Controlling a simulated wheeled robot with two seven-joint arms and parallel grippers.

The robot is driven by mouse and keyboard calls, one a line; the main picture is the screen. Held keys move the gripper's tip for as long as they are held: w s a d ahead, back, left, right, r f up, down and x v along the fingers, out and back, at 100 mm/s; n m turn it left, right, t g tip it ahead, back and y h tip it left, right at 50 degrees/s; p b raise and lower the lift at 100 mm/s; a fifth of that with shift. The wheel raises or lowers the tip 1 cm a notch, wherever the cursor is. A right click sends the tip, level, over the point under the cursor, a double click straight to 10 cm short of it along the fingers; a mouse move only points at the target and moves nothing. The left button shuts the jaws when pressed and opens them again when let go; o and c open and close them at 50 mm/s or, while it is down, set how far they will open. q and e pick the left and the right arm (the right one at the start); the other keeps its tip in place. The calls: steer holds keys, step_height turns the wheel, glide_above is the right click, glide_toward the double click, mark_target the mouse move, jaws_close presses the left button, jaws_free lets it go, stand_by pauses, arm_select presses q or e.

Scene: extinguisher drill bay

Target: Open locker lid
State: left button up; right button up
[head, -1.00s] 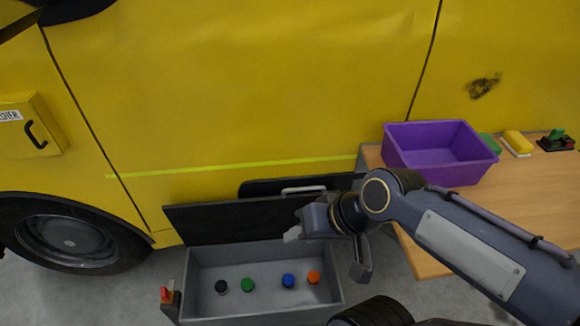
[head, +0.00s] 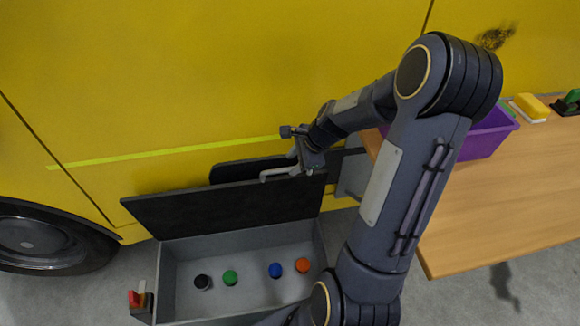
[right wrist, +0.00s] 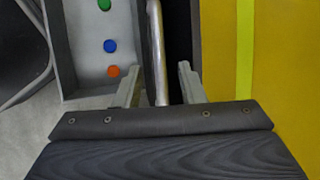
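The grey locker (head: 168,275) stands open on the floor beside the yellow vehicle. Its dark lid (head: 225,212) is raised at the back edge, standing steeply. A pale metal handle (head: 275,174) shows at the lid's top edge. My right gripper (head: 297,152) is at the handle's right end. In the right wrist view, the fingers of my right gripper (right wrist: 158,85) are apart, with the handle (right wrist: 156,40) between them; a gap shows on each side. My left gripper is out of view.
Black, green, blue and orange round items (head: 230,278) sit inside the locker. A small red-and-dark part (head: 140,298) is at its left side. A wooden table (head: 500,200) with a purple bin (head: 485,138) stands at right, partly behind my arm.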

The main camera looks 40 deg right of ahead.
steer(key=shift+x, duration=1.4)
jaws_close()
